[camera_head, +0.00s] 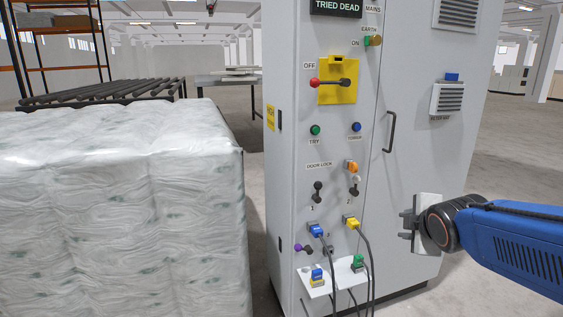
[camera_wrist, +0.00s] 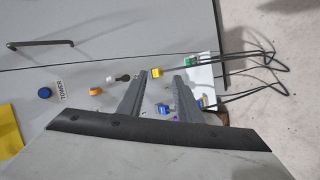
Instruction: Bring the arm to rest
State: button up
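My arm reaches in from the right edge of the head view, its blue link roughly level. My gripper (camera_head: 404,224) is at the arm's left end, in front of the lower right part of a grey control cabinet (camera_head: 413,135). In the wrist view my gripper (camera_wrist: 159,79) shows two dark fingers spread apart with nothing held between them. The cabinet face with its plugs and switches lies beyond the fingertips. I cannot tell the exact gap between fingers and cabinet.
The cabinet carries a door handle (camera_head: 390,132), a yellow switch plate (camera_head: 328,91), and blue (camera_head: 316,230) and yellow (camera_head: 352,222) plugs with hanging cables. A small white shelf (camera_head: 331,278) juts out low. A wrapped pallet load (camera_head: 120,210) stands left. Floor at right is clear.

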jog(key=s+a+f+m+g, duration=0.1)
jog(key=s+f+m+g, duration=0.2)
jog(key=s+m, duration=0.5)
jog(key=s+a+f+m+g+y, duration=0.1)
jog(key=s+m, duration=0.6)
jog(key=s, duration=0.8)
notch_tip(320, 180, down, 3)
jog(key=shift+s+a+f+m+g, duration=0.2)
jog(key=shift+s+a+m+g, duration=0.2)
jog(key=shift+a+g, duration=0.55)
jog(key=shift+w+d, duration=0.1)
jog(key=shift+d, duration=0.05)
